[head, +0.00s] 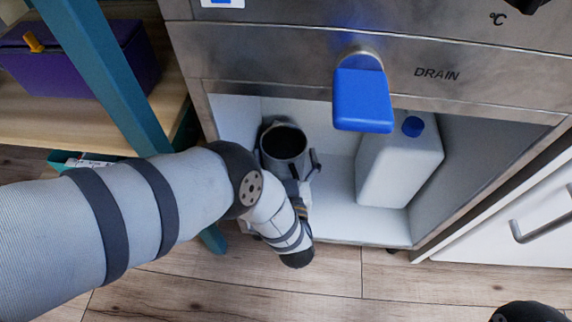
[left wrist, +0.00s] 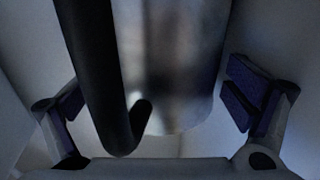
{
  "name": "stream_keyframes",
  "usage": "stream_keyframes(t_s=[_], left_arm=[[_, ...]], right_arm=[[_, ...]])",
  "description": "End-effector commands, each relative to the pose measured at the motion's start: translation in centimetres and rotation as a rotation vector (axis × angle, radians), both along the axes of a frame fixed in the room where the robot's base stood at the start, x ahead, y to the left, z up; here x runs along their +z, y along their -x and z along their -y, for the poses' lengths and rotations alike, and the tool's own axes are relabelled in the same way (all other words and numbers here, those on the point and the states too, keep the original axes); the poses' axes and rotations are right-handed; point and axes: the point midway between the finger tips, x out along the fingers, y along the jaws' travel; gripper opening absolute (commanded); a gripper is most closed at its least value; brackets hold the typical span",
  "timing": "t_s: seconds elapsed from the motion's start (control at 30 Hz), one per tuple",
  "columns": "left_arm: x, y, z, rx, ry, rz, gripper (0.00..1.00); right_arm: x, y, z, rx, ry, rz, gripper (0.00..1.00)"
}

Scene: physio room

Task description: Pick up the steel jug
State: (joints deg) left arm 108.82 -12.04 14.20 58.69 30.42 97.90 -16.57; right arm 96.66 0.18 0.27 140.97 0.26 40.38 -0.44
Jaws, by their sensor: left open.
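The steel jug (head: 283,140) stands upright in the open cabinet bay, its dark open mouth facing up, with my left arm in front of its lower part. In the left wrist view its shiny steel body (left wrist: 185,55) fills the middle, with its dark handle (left wrist: 92,75) nearer the camera. My left gripper (head: 303,176) is at the jug's near side, low in the bay. In the left wrist view its fingers (left wrist: 155,92) are spread wide, with the handle and body between them; I see no grip on either. My right gripper is out of view.
A white container with a blue cap (head: 400,165) stands right of the jug. A blue lever (head: 362,98) juts out above the bay's opening. A teal frame post (head: 105,75) and a shelf with a purple box (head: 75,60) are at left. A white drawer (head: 520,222) is at right.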

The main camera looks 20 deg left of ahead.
Motion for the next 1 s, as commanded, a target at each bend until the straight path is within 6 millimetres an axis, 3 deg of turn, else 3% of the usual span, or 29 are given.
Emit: stream_keyframes(t_s=[0.07,0.3,0.37,0.67,0.8,1.0], left_arm=[[0.0,0.0,0.0,0.0,0.0,0.0,0.92],[0.0,0.0,0.0,0.0,0.0,0.0,0.38],[0.0,0.0,0.0,0.0,0.0,0.001,0.29],[0.8,0.0,0.0,-0.001,0.0,0.001,0.29],[3.7,-0.1,0.1,-0.001,0.0,0.007,0.29],[9.1,3.3,2.3,-0.003,0.002,0.009,0.28]], right_arm=[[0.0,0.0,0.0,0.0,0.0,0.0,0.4],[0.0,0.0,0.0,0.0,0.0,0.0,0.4],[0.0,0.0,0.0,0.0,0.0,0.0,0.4],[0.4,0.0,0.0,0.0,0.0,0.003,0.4],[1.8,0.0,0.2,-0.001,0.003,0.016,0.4],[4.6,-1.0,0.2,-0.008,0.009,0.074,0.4]])
